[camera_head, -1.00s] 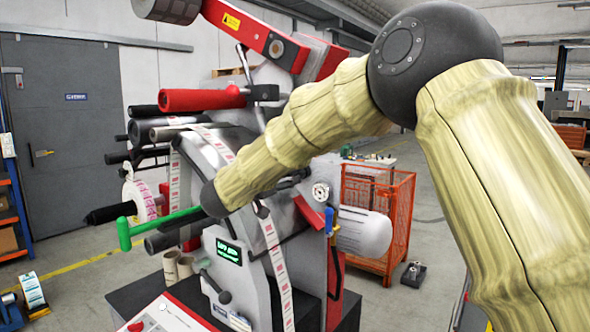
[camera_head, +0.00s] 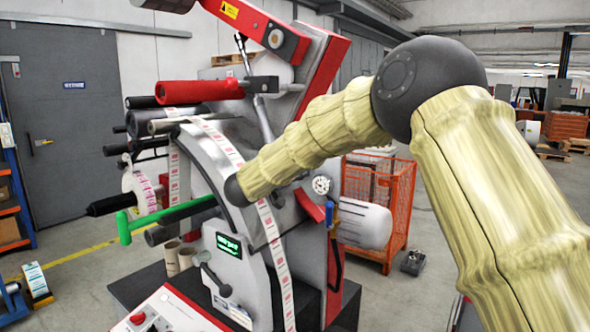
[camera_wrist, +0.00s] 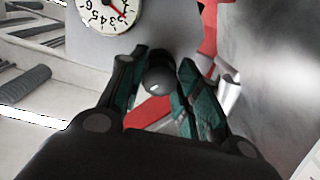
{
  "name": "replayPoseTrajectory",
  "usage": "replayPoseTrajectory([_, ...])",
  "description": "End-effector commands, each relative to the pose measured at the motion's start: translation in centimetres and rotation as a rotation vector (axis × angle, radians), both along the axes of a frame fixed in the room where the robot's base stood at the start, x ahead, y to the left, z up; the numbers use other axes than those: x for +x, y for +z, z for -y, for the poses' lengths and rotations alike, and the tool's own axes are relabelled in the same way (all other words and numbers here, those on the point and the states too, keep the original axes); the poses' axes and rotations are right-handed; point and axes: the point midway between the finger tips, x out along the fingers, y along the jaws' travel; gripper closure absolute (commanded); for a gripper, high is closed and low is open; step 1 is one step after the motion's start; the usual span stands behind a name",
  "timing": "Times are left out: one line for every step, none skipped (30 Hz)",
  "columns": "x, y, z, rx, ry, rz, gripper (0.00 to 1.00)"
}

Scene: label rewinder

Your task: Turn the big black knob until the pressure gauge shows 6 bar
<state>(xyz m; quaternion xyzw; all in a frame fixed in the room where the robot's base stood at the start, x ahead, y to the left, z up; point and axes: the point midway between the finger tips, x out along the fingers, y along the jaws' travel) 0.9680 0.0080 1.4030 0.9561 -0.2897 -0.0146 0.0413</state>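The big black knob (camera_wrist: 158,78) shows in the wrist view as a round dark end between the two fingers of my gripper (camera_wrist: 162,88). The green-padded fingers stand apart on either side of it; whether they touch it is unclear. The white pressure gauge (camera_wrist: 108,12) is just above and left of the knob, cut by the top edge. Its red needle shows, but I cannot read the value surely. In the head view the gauge (camera_head: 321,185) is too small to read. My gripper and the knob are not discernible there.
The label rewinder (camera_head: 215,165) stands left of my arm, with a green-handled bar (camera_head: 165,217) and a lit green display (camera_head: 229,245). A blue-handled valve (camera_head: 329,212) is below the gauge. An orange mesh cage (camera_head: 400,205) stands behind.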

Motion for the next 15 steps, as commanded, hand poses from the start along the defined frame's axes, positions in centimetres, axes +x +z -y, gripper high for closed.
replayPoseTrajectory([-0.12, 0.17, -0.15, 0.0, -0.001, 0.002, 0.91])
replayPoseTrajectory([-0.13, 0.18, -0.15, 0.0, -0.001, 0.002, 0.92])
replayPoseTrajectory([-0.13, 0.18, -0.16, 0.0, -0.001, 0.002, 0.92])
replayPoseTrajectory([-0.14, 0.18, -0.16, 0.0, -0.001, 0.002, 0.92])
replayPoseTrajectory([-0.14, 0.18, -0.16, 0.0, -0.001, 0.002, 0.92])
replayPoseTrajectory([-0.15, 0.18, -0.18, 0.0, -0.001, 0.002, 0.92])
replayPoseTrajectory([-0.15, 0.18, -0.18, 0.0, -0.001, 0.002, 0.92])
replayPoseTrajectory([-0.15, 0.18, -0.18, 0.0, -0.001, 0.002, 0.92])
replayPoseTrajectory([-0.16, 0.18, -0.2, 0.001, 0.0, 0.003, 0.92])
replayPoseTrajectory([-0.16, 0.18, -0.2, 0.001, 0.0, 0.003, 0.92])
replayPoseTrajectory([-0.17, 0.17, -0.2, 0.001, 0.0, 0.003, 0.92])
replayPoseTrajectory([-0.17, 0.17, -0.2, 0.001, 0.0, 0.003, 0.92])
replayPoseTrajectory([-0.17, 0.17, -0.2, 0.001, 0.0, 0.003, 0.92])
replayPoseTrajectory([-0.17, 0.16, -0.21, 0.002, 0.0, 0.004, 0.92])
replayPoseTrajectory([-0.17, 0.15, -0.21, 0.003, 0.0, 0.004, 0.92])
